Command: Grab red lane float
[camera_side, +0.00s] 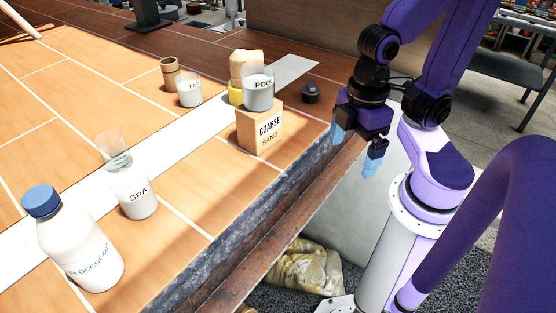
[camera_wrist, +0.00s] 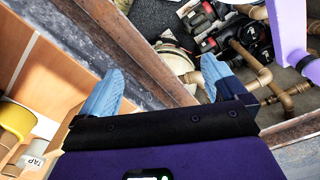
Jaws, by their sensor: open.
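I see no red lane float that I can make out in either view. My gripper (camera_side: 356,146) is open and empty, its two pale blue fingers spread apart. In the side view it hangs beyond the right edge of the tabletop, to the right of the coarse sand block (camera_side: 260,128). In the wrist view my gripper (camera_wrist: 163,72) is over the table edge and the pit below, with nothing between the fingers.
The pool jar (camera_side: 258,92) stands on the sand block. The tap jar (camera_side: 189,92), spa jar (camera_side: 134,192) and blue-capped flocculant bottle (camera_side: 78,240) stand on the tiled top. A dark round object (camera_side: 311,93) sits near its edge. Pipes (camera_wrist: 262,75) lie in the pit.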

